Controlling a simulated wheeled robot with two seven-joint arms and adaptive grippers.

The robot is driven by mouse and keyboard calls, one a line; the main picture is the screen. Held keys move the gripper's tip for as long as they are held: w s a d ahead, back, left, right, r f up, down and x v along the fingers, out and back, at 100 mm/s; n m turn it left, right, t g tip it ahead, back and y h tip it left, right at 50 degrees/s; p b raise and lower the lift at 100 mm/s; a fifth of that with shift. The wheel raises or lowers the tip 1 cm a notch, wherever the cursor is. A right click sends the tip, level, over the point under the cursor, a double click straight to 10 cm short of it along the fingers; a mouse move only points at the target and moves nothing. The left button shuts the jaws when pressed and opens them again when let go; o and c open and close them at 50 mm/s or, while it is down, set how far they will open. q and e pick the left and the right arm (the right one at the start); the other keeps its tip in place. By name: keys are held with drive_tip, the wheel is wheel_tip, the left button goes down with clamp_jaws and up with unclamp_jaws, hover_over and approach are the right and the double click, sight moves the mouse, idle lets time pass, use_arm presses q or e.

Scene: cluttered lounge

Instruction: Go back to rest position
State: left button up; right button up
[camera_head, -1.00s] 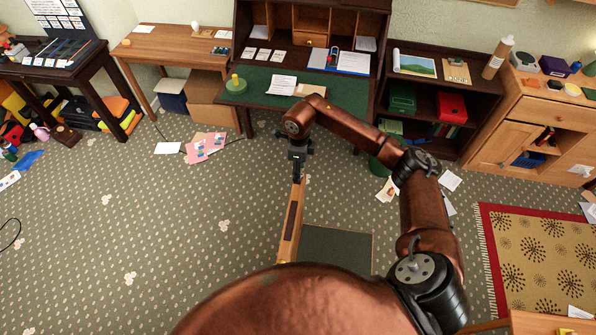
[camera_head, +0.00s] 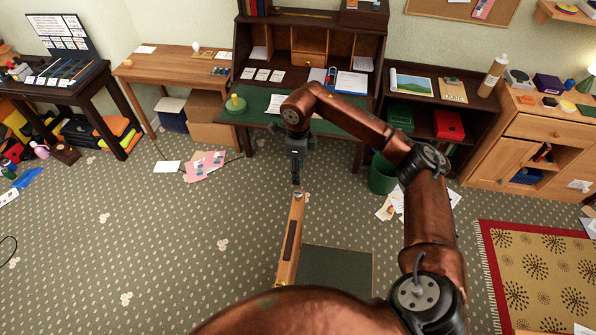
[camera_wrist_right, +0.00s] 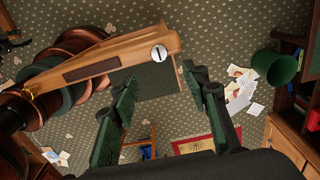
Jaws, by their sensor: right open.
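My right gripper (camera_head: 296,172) hangs from the bent copper arm in the middle of the head view, pointing down over the carpet in front of the desk. In the right wrist view its two green-padded fingers (camera_wrist_right: 161,80) stand wide apart. Nothing is between them, and the carpet and a dark mat show beyond. My left gripper is in neither view.
The desk (camera_head: 262,107) stands ahead, with papers on it. A green bin (camera_head: 382,176) and loose papers (camera_head: 395,204) lie right of the gripper. A patterned rug (camera_head: 541,270) is at the right. Open carpet (camera_head: 150,240) spreads to the left.

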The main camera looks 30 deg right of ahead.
sight(298, 193)
wheel_tip(298, 193, down, 12)
drive_tip(key=shift+f, duration=0.1)
idle(0.5)
drive_tip(key=shift+s, duration=0.1)
